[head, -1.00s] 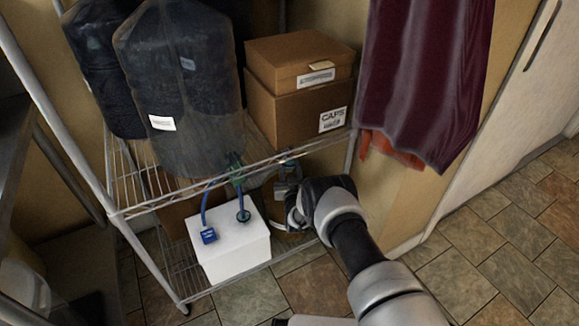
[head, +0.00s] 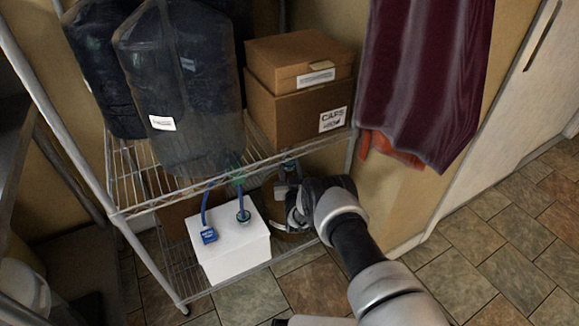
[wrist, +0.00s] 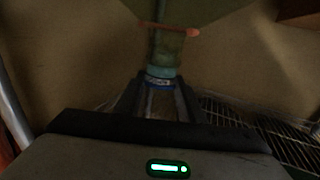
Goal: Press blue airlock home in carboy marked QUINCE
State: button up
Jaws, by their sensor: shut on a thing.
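My gripper (head: 292,200) reaches into the lower level of the wire rack, right of the white box. In the wrist view the gripper (wrist: 160,84) is shut on a small pale, clear-looking piece with a blue band (wrist: 160,82), which I take for the blue airlock. A greenish neck (wrist: 165,52) with an orange ring lines up with it. I cannot tell whether they touch or how deep the piece sits. In the head view my arm partly hides a brownish rounded vessel (head: 273,206) behind the gripper. No QUINCE marking can be read.
The white box (head: 234,250) carries a blue cord with a tag (head: 208,235) and a dark round fitting (head: 243,216). Large dark containers (head: 180,80) and cardboard boxes (head: 290,110) fill the upper shelf. A maroon cloth (head: 425,80) hangs right. The tiled floor (head: 480,260) is clear at right.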

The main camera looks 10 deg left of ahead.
jog(key=shift+s+f, duration=0.2)
jog(key=shift+f, duration=0.1)
jog(key=o, duration=1.1)
jog(key=shift+o, duration=0.5)
jog(key=shift+w+r, duration=0.1)
jog(key=shift+r, duration=0.05)
jog(key=s+d+p, duration=0.1)
jog(key=s+p, duration=0.1)
jog(key=s, duration=0.6)
jog(key=s+d+p, duration=0.2)
jog(key=s+p, duration=0.1)
jog(key=s, duration=0.6)
jog(key=shift+d, duration=0.25)
jog(key=shift+r, duration=0.1)
